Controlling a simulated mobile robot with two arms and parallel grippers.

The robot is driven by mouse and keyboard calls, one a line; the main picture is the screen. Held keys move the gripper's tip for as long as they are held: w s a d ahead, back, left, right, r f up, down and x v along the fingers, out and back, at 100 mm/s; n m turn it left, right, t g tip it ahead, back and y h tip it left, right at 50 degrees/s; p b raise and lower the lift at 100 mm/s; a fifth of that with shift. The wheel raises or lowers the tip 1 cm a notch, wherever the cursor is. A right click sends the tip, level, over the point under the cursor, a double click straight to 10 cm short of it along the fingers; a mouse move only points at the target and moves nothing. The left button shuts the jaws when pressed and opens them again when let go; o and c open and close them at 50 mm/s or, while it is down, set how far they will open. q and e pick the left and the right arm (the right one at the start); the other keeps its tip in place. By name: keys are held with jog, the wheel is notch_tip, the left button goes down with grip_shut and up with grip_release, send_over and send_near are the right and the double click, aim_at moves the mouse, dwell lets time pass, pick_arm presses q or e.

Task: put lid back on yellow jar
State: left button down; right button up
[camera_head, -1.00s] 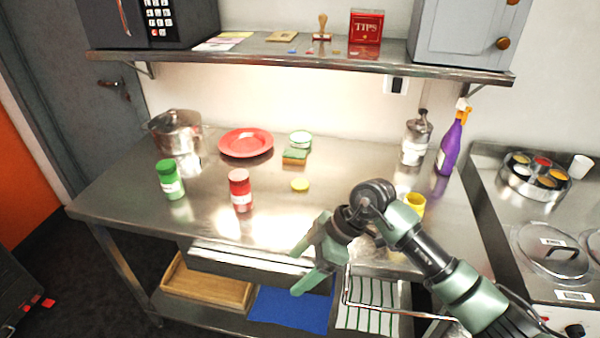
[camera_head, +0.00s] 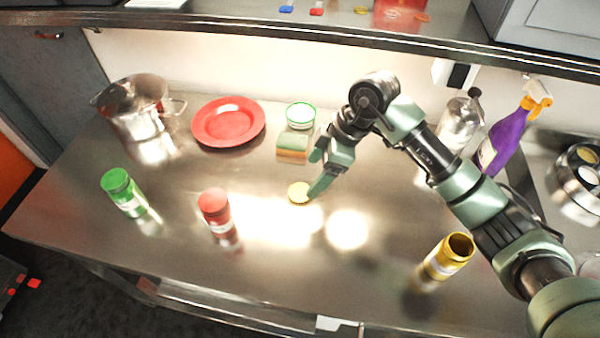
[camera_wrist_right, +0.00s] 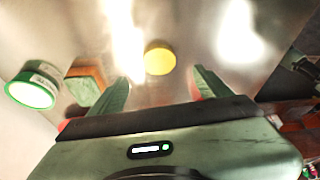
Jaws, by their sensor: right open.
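The yellow lid (camera_head: 299,193) lies flat on the steel table, left of the open yellow jar (camera_head: 449,256). The jar stands without a lid near the front right of the table, its dark mouth showing. My right gripper (camera_head: 318,172) is over the table beside the lid, one fingertip close to it in the head view. In the right wrist view the lid (camera_wrist_right: 159,59) sits ahead of and between the two open fingers (camera_wrist_right: 160,88), with nothing between the fingers themselves. I cannot tell its exact height above the table. My left gripper is not in view.
A red jar (camera_head: 216,210), green jar (camera_head: 124,192), red plate (camera_head: 228,122) and steel pot (camera_head: 135,108) are to the left. A purple spray bottle (camera_head: 507,138) stands back right.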

aim_at(300, 192)
jog(key=shift+s+a+f+p, duration=0.2)
jog(key=shift+a+f+p, duration=0.15)
jog(key=shift+f, duration=0.4)
jog(key=shift+a+f, duration=0.1)
jog(key=shift+f, duration=0.25)
jog(key=shift+a+f, duration=0.1)
jog(key=shift+f, duration=0.05)
jog(key=x, duration=0.1)
jog(key=p+x, duration=0.1)
jog(key=x, duration=0.1)
jog(key=p+x, duration=0.1)
jog(key=shift+w+f, duration=0.25)
jog(key=shift+w, duration=0.05)
jog(key=shift+a+f, duration=0.1)
jog(key=shift+f, duration=0.15)
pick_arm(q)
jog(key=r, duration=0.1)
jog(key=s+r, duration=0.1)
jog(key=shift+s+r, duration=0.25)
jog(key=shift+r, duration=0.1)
pick_arm(e)
jog(key=shift+c, duration=0.2)
